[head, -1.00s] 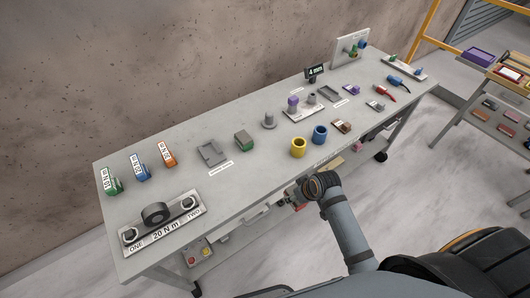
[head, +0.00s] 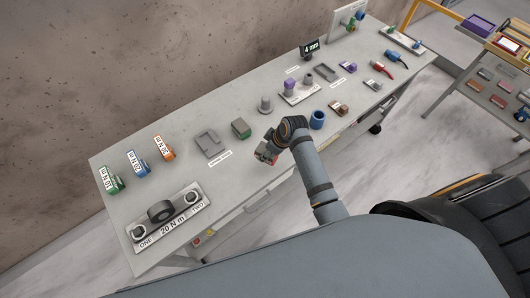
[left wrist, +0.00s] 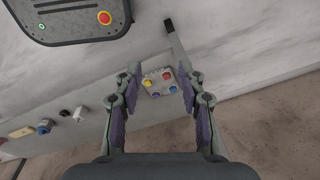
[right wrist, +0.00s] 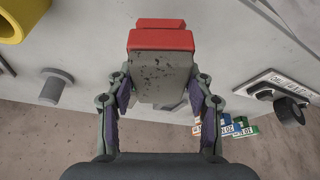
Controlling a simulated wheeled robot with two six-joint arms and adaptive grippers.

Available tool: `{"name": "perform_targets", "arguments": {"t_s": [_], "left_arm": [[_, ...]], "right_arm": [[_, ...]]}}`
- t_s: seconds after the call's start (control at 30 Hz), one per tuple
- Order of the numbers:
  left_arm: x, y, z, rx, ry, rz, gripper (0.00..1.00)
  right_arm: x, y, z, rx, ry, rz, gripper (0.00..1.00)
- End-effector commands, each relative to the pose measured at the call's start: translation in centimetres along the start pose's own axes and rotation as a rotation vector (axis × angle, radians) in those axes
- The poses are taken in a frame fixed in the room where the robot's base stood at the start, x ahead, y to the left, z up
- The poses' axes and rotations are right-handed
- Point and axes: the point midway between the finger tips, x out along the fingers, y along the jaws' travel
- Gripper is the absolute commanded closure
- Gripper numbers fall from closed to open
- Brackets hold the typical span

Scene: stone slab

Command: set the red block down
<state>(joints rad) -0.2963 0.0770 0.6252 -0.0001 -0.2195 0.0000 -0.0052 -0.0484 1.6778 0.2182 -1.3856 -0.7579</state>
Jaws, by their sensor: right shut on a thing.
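The red block (right wrist: 162,40) is held in my right gripper (right wrist: 160,100). In the right wrist view it shows a red end and a dark-speckled grey face, between the fingers. In the head view the red block (head: 267,152) is small and partly hidden by my right gripper (head: 272,145), near the front edge of the grey table (head: 250,180). I cannot tell its height above the table. My left gripper (left wrist: 160,105) is open and empty in the left wrist view; its arm is not clear in the head view.
A grey peg (head: 265,104) stands behind; a blue cup (head: 317,120) stands right.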

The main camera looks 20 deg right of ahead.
Motion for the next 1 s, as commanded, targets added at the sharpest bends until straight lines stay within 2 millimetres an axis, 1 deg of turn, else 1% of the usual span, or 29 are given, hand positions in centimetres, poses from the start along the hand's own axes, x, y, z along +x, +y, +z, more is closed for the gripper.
{"name": "perform_targets", "arguments": {"t_s": [0.03,0.07,0.17,0.27,0.37,0.43,0.47,0.5,0.6,0.83,0.97,1.0], "left_arm": [[0.0,0.0,-0.9,0.0,0.014,0.0,0.6],[0.0,0.0,-1.3,-0.001,0.019,0.0,0.6],[0.0,-0.1,-1.4,-0.001,0.021,-0.001,0.6],[0.0,-0.1,-0.6,0.0,0.008,-0.001,0.6],[0.0,-0.1,0.8,0.001,-0.011,-0.001,0.6],[-0.1,-0.1,1.4,0.002,-0.022,-0.002,0.6],[0.4,-0.1,1.6,0.002,-0.024,-0.002,0.6],[1.4,-0.1,1.9,0.002,-0.025,-0.003,0.6],[3.0,-0.1,1.9,0.003,-0.024,-0.003,0.6],[2.7,-0.1,0.7,0.002,-0.007,-0.004,0.6],[2.8,-0.1,0.5,0.002,-0.002,-0.004,0.6],[2.7,-0.1,0.5,0.002,-0.003,-0.004,0.6]], "right_arm": [[0.9,0.6,-0.3,-0.001,0.002,0.001,0.91],[1.5,0.9,-0.4,-0.001,0.001,0.001,0.91],[2.7,1.5,-0.6,0.0,0.003,0.002,0.91],[3.1,1.7,-0.6,0.0,0.003,0.001,0.91],[3.2,1.7,-0.6,0.0,0.004,0.002,0.91],[3.7,1.9,-0.7,0.0,0.003,0.002,0.91],[4.2,2.0,-0.5,0.0,0.003,0.002,0.91],[5.2,2.0,0.0,0.0,0.003,0.002,0.91],[6.8,1.9,0.6,0.0,0.003,0.002,0.91],[6.5,1.9,0.5,0.0,0.003,0.002,0.91],[6.8,1.9,0.7,0.0,0.002,0.002,0.91],[6.7,1.9,0.7,0.0,0.001,0.001,0.42]]}}
